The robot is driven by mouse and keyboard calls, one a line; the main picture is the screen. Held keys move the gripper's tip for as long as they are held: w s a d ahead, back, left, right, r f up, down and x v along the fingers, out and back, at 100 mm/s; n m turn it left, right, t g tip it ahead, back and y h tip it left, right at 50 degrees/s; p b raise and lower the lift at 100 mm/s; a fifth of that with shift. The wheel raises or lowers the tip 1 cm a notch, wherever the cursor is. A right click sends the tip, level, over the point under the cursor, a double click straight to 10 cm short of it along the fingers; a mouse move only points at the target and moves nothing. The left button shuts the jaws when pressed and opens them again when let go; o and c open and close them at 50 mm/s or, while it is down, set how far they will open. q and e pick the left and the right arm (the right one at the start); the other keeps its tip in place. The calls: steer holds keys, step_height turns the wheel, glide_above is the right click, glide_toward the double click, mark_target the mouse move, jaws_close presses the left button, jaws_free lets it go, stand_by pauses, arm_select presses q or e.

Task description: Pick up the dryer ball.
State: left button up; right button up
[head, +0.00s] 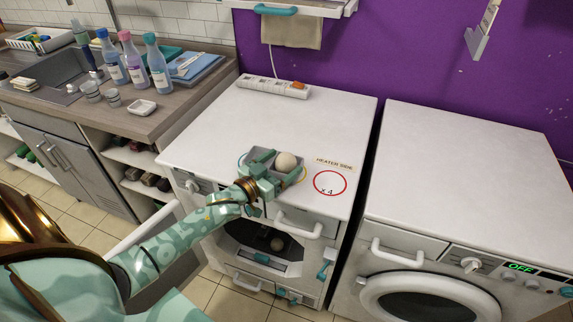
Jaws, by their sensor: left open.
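My left gripper (275,165) is open over the tray. The gripper hides part of the tray. My right gripper is not in view.
A power strip (273,88) lies at the back of the left machine's top. A red circle marked "x 4" (330,183) and a "HEATER SIDE" label are right of the tray. Bottles (133,59) stand on the left counter. The right machine's top (460,165) is clear.

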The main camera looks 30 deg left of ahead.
mark_target(281, 166)
arm_select(q)
steer(key=c, duration=1)
steer(key=shift+c, duration=0.2)
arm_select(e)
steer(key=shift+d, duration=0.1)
